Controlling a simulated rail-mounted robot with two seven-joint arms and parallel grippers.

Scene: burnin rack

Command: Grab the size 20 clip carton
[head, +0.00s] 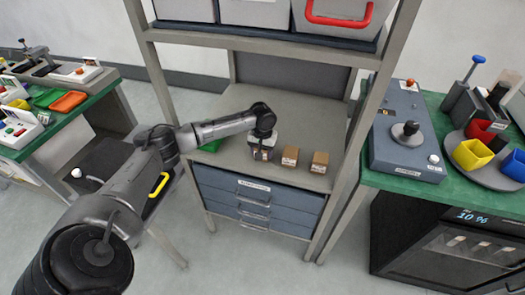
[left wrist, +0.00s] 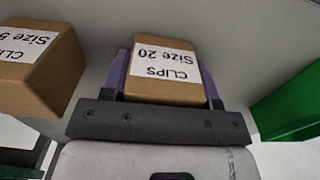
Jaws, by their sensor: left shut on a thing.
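The size 20 clip carton (left wrist: 163,88) is a small brown box with a white label reading "CLIPS Size 20", upside down in the left wrist view. My left gripper (left wrist: 165,75) is shut on it, one finger on each side. In the head view my left gripper (head: 262,153) is at the left end of a short row of cartons on the grey shelf, and it largely hides the held carton. I cannot tell whether the carton touches the shelf. My right gripper is not in view.
Two other brown cartons stand to the right, a middle one (head: 290,156) and a right one (head: 320,162). A neighbouring clips carton (left wrist: 40,75) shows in the wrist view. A green thing (left wrist: 290,103) lies opposite. Rack posts (head: 362,120) flank the shelf; blue drawers (head: 255,200) are below.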

